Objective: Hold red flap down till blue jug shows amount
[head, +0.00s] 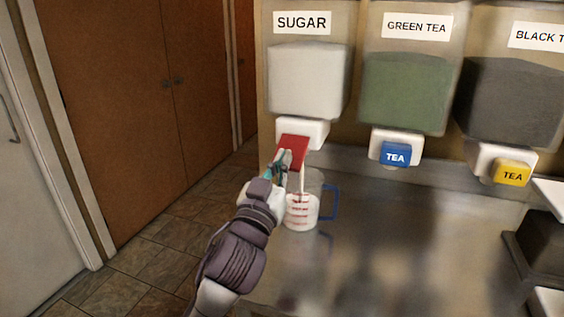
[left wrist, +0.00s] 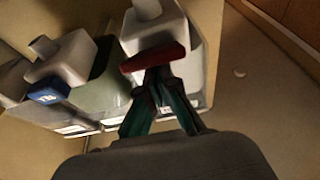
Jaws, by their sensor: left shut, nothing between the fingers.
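The red flap (head: 292,150) is on the white spout under the SUGAR bucket (head: 308,80). My left gripper (head: 284,161) is shut and empty, its fingertips against the flap as far as I can tell. In the left wrist view the shut fingers (left wrist: 157,74) meet the red flap (left wrist: 154,57). The clear jug with the blue handle (head: 331,202) stands upright below the spout. A thin white stream falls into it. White sugar (head: 301,212) fills roughly its lower half, behind red measuring marks; the exact reading is too small to tell. My right gripper is out of view.
The GREEN TEA bucket (head: 404,92) with a blue flap (head: 395,154) and a black tea bucket (head: 510,98) with a yellow flap (head: 512,173) are to the right. The metal counter (head: 400,240) right of the jug is clear. Brown cupboard doors (head: 135,100) stand left.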

